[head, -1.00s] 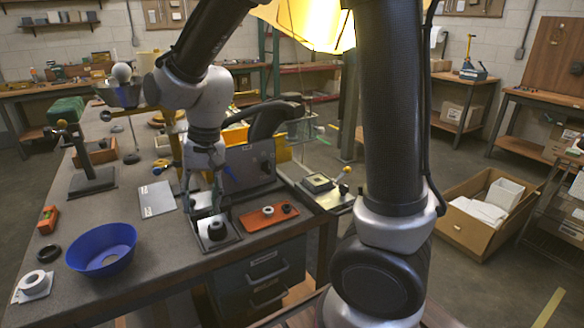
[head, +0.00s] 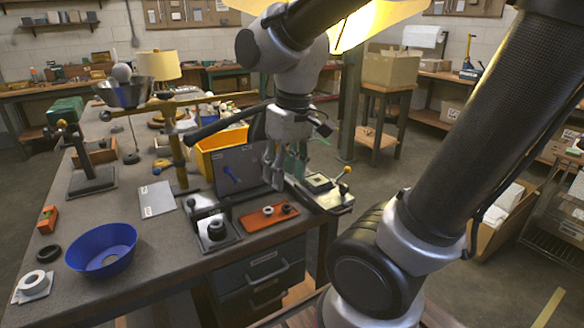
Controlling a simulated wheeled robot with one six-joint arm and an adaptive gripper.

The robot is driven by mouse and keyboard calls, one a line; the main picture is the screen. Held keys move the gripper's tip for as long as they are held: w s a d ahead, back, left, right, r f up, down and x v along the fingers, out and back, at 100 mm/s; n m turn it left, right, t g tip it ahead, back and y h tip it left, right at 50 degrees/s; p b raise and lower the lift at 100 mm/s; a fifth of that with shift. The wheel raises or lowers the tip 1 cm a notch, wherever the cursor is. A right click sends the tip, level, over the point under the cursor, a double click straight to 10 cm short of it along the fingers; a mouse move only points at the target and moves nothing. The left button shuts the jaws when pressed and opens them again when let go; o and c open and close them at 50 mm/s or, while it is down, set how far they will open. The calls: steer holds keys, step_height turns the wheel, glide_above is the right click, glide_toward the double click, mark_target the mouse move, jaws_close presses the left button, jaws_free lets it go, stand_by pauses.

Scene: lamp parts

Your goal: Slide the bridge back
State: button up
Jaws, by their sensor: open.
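My gripper (head: 285,183) hangs fingers down, open and with nothing seen between its fingers, in front of the right end of the upright grey panel (head: 236,170). A small pale fixture (head: 322,190) with a yellow-knobbed lever (head: 346,171) lies just right of my fingers at the bench's far right corner. A black fixture (head: 214,231) with a dark round part on it stands nearer, left of and below my gripper. A brass post (head: 178,155) carries a horizontal beam (head: 190,100) farther left. I cannot tell for certain which part is the bridge.
An orange tray (head: 268,217) holds small round parts. A blue bowl (head: 102,248), a white ring (head: 32,282) and a flat grey plate (head: 157,198) lie on the left. A yellow bin (head: 215,146) stands behind the panel. Bare benchtop (head: 150,265) lies right of the bowl.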

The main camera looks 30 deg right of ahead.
steer(key=shift+s+d+r, duration=0.3)
steer(key=shift+s+d, duration=0.1)
steer(key=shift+d, duration=0.25)
steer(key=n+h, duration=0.3)
steer(key=n, duration=0.1)
glide_above(191, 204)
steer(key=f, duration=0.7)
steer(key=shift+w+a+f, duration=0.2)
steer(key=shift+a+f, duration=0.1)
steer(key=shift+a, duration=0.1)
steer(key=x, duration=0.7)
steer(key=shift+a, duration=0.15)
